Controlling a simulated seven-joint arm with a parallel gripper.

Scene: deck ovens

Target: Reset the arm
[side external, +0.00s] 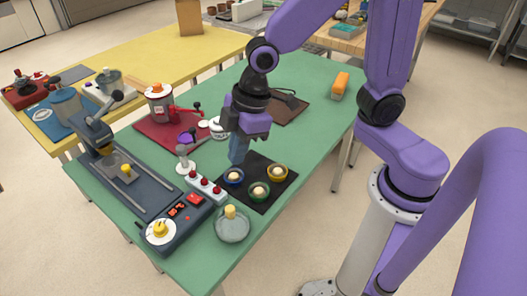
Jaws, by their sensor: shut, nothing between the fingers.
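My gripper (238,155) points down over the green table (226,92), just behind the black mat (262,206). Its fingers are together with nothing held between them. Its tips are close above a small blue-rimmed bowl (233,183) on the mat; I cannot tell whether they touch it. A green-rimmed bowl (258,197) and a yellow-rimmed bowl (285,174) stand beside it on the same mat. Each bowl holds a pale round lump. Part of the mat's back edge is hidden by my gripper.
A control box (178,222) with a yellow dial and a glass lidded bowl (232,226) stand at the near left. A press-like device (110,165) is further left. The table's right side is clear.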

